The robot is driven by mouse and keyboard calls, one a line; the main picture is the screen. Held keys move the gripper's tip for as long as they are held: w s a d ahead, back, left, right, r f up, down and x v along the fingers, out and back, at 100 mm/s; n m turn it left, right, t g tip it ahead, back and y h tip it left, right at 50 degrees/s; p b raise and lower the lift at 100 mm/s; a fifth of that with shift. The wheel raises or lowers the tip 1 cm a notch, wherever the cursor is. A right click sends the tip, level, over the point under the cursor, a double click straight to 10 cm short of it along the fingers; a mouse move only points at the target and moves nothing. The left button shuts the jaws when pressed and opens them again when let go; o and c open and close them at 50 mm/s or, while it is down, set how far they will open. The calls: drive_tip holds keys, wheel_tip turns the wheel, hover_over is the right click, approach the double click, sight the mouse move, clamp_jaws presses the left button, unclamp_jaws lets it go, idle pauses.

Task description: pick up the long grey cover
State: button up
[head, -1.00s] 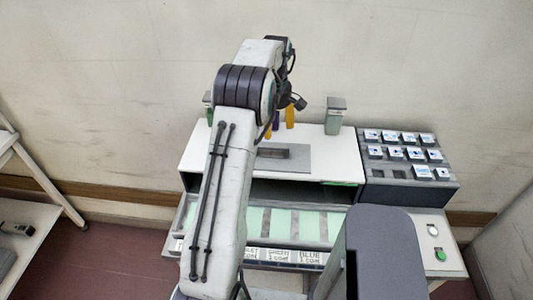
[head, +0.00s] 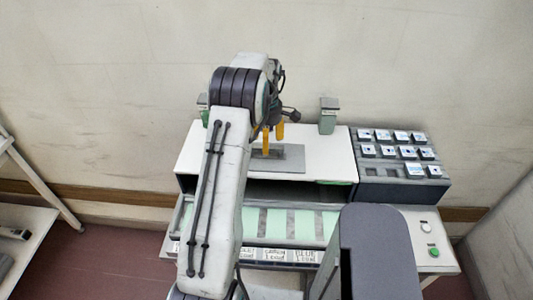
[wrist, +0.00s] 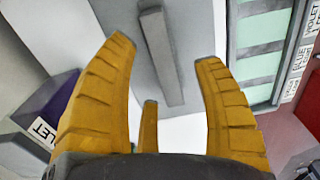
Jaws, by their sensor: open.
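The long grey cover (head: 256,166) is a flat grey plate lying on top of the white tunnel housing (head: 333,165), with a raised darker bar along it. In the wrist view the cover (wrist: 198,38) carries this bar (wrist: 162,58) running between my fingers. My gripper (head: 273,145) has yellow fingers pointing down over the cover, partly hiding the bar in the head view. In the wrist view my gripper (wrist: 165,52) is open and empty, its fingers spread on either side of the bar. Whether the fingertips touch the cover I cannot tell.
A dark rack (head: 382,171) of small labelled blocks stands right of the housing. Green-and-grey posts, one at the right (head: 328,115), stand at the back. A tray with pale green strips (head: 304,225) lies in front. A dark block with a violet face (wrist: 58,98) is at left in the wrist view.

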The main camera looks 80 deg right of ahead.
drive_tip(key=shift+f, duration=1.25)
clamp_jaws()
